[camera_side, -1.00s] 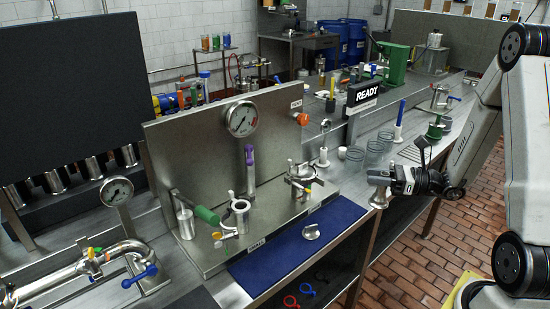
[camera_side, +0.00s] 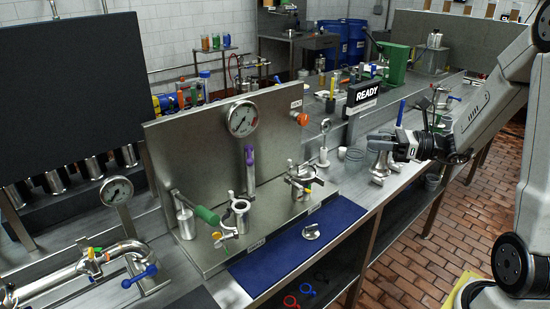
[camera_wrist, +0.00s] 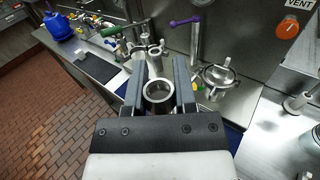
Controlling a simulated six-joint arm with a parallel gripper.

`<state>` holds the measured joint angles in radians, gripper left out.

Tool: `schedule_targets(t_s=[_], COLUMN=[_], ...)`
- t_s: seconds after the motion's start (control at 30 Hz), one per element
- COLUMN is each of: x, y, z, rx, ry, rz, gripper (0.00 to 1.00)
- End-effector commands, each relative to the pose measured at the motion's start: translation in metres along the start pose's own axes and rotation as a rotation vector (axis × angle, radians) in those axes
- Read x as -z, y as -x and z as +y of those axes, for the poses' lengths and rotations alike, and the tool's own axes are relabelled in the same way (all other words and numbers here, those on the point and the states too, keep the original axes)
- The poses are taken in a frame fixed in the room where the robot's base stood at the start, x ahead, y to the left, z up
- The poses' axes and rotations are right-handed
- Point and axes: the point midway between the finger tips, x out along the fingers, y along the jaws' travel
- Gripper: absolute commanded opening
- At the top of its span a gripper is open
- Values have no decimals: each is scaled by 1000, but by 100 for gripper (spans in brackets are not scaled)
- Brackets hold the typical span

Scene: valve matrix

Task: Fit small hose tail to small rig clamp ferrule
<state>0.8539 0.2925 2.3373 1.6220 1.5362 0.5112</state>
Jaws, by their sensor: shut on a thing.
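My gripper (camera_side: 385,148) is shut on a metal hose tail (camera_side: 380,167), at the right end of the bench in the side view. The tail hangs below the fingers, wide end down. In the wrist view, my gripper (camera_wrist: 158,88) has a finger on each side of the hose tail (camera_wrist: 158,94), whose round open mouth faces the camera. The steel rig carries a left clamp ferrule (camera_side: 239,212) and a right clamp ferrule (camera_side: 303,175). The right one also shows in the wrist view (camera_wrist: 217,77), with its clamp ring open. I cannot tell which ferrule is the small one.
A blue mat (camera_side: 292,250) in front of the rig carries a small metal part (camera_side: 311,231). A steel back panel (camera_side: 200,150) with a gauge (camera_side: 242,119) stands behind the ferrules. A ring-topped metal post (camera_side: 323,145) stands between my gripper and the rig.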

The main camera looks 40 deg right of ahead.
Motion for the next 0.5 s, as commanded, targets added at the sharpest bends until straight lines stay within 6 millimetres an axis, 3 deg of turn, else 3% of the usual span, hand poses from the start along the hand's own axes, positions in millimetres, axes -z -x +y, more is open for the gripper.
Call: schedule_targets(t_s=[0.27, 0.5], x=[0, 0], y=[-35, -91], z=[-12, -22], rx=[-67, -160], ry=[4, 9], rz=[7, 15], gripper=[0, 0])
